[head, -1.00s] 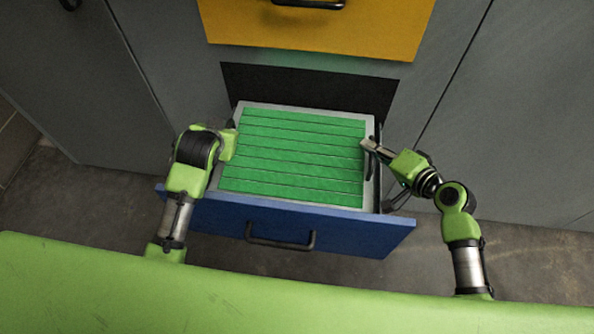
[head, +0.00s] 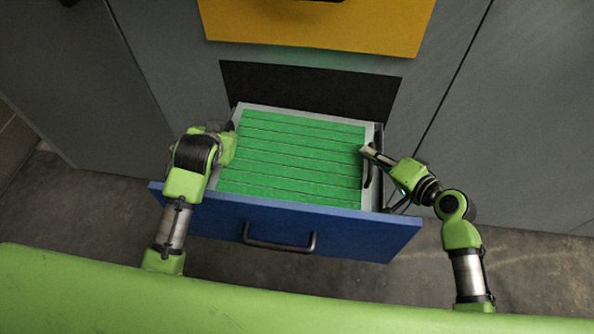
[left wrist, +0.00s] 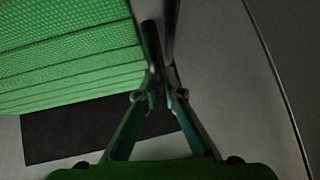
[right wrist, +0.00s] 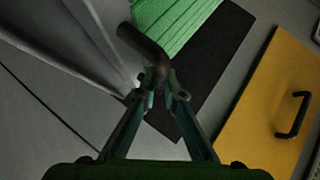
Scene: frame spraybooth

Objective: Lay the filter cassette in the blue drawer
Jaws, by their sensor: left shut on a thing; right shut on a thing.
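The filter cassette (head: 290,155) is a flat, green pleated panel in a pale grey frame with dark side handles. In the head view it lies over the opening of the pulled-out blue drawer (head: 300,225), whose front hides its near edge. I cannot tell whether it touches the drawer floor. My right gripper (head: 366,153) is shut on the cassette's right handle (right wrist: 145,42). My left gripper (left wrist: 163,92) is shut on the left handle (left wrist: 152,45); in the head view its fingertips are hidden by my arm.
A yellow drawer (head: 315,25) sticks out above and behind the blue one. Grey cabinet panels (head: 510,130) stand on both sides. A dark opening (head: 310,90) shows behind the cassette. The floor (head: 500,265) at the right is clear.

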